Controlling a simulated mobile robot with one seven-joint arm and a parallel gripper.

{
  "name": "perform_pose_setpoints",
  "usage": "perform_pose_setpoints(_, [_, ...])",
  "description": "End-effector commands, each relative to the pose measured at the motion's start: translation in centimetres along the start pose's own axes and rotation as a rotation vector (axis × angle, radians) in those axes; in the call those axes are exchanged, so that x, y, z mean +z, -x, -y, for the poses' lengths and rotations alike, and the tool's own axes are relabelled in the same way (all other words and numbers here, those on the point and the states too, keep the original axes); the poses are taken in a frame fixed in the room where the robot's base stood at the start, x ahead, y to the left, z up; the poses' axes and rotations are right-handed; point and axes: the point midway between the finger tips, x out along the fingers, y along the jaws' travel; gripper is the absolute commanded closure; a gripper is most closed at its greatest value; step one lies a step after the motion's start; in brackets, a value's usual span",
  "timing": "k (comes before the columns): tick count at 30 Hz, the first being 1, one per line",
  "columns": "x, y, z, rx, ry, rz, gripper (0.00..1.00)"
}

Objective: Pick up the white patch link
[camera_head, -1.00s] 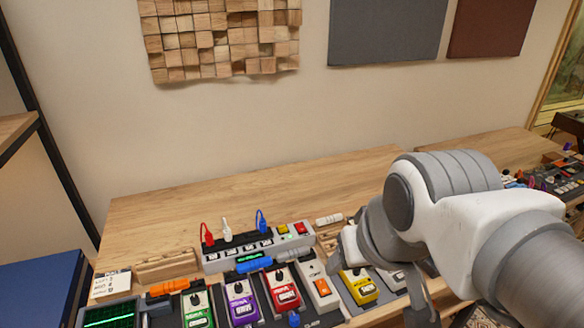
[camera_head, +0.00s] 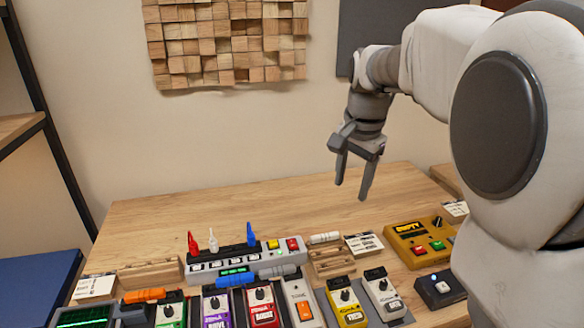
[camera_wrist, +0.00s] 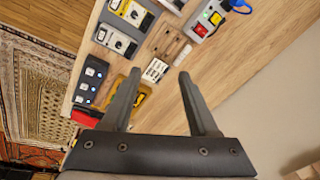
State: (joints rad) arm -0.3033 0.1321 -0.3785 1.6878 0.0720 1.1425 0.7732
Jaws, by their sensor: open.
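The white patch link (camera_head: 324,238) is a short pale bar lying on the upper part of a slotted wooden rack (camera_head: 330,262), right of the grey switcher. In the wrist view it shows small near the rack (camera_wrist: 186,50). My gripper (camera_head: 351,190) is open and empty, raised above the rear of the table with its fingers pointing down. The patch link lies below and in front of it, apart from the fingers. In the wrist view the open fingers (camera_wrist: 159,72) have a clear gap between them.
The grey switcher (camera_head: 245,262) has red, white and blue plugs standing in it. Several pedals, including a yellow one (camera_head: 345,302), line the front. A mustard box (camera_head: 420,242) is at right. Orange (camera_head: 145,295), blue (camera_head: 235,280) and grey (camera_head: 277,271) links lie nearby. The table's rear is clear.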

Motion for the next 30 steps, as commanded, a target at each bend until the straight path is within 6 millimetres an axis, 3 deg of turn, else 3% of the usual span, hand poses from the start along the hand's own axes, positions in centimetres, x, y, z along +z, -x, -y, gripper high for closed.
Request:
perform_pose_setpoints(9, [-3.3,-6.2,6.1,0.136,-0.231,-0.067,0.4])
perform_pose_setpoints(18, [-3.7,-12.2,11.7,0.235,-0.393,-0.199,0.4])
perform_pose_setpoints(24, [-3.0,-14.9,14.2,0.264,-0.447,-0.275,0.4])
perform_pose_setpoints(30, [-2.8,-16.4,14.9,0.273,-0.467,-0.303,0.4])
